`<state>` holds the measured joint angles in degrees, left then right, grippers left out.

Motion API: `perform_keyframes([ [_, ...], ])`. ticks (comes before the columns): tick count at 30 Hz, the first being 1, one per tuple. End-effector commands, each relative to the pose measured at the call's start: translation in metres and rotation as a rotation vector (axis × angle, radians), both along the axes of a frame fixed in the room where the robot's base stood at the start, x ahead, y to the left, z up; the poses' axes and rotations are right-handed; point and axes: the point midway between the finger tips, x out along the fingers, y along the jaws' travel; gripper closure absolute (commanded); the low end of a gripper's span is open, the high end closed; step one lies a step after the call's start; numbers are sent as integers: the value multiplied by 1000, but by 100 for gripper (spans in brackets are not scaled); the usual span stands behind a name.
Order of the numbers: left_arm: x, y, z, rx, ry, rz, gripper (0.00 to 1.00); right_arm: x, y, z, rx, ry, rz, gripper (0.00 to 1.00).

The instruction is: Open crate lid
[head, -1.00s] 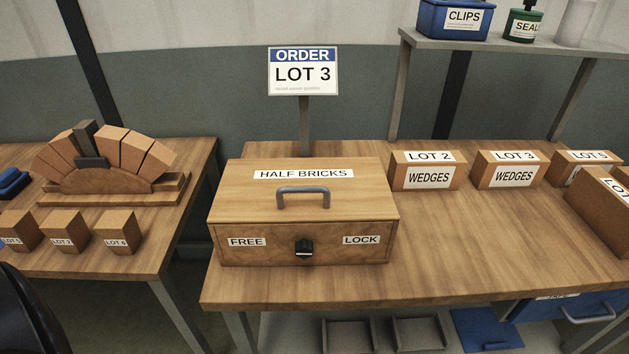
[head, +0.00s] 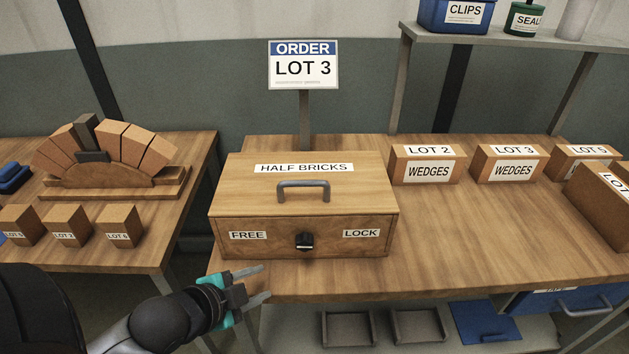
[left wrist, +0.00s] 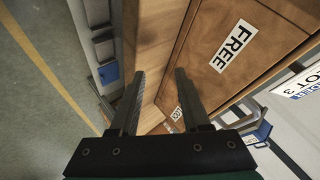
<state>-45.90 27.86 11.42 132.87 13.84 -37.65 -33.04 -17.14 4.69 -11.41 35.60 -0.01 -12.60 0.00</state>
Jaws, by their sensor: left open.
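The wooden crate (head: 240,215), labelled HALF BRICKS, stands on the right-hand table with its lid (head: 355,185) closed. A grey handle (head: 303,184) is on top of the lid. A black latch (head: 305,241) sits at the middle of the front, between the FREE label on the left and the LOCK label on the right. My left gripper (head: 263,283) is open and empty, in front of and below the crate's front left corner. In the left wrist view the open fingers (left wrist: 157,98) point along the crate front (left wrist: 225,60), near the FREE label. My right gripper is not in view.
An order sign (head: 303,67) reading LOT 3 stands behind the crate. Wedge boxes (head: 428,168) line the table's right back. The left table (head: 100,255) holds a brick arch (head: 105,165) and small blocks (head: 72,225).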

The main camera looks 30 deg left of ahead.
Motion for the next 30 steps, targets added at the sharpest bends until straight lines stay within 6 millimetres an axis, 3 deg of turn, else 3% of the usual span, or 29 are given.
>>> perform_keyframes([
  [6,27,25,66,237,-284,-257,53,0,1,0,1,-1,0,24],
  [13,43,26,127,411,-526,-428,53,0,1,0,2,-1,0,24],
  [18,47,24,141,449,-587,-460,53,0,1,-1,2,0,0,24],
  [30,80,16,136,449,-591,-459,53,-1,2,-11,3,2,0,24],
])
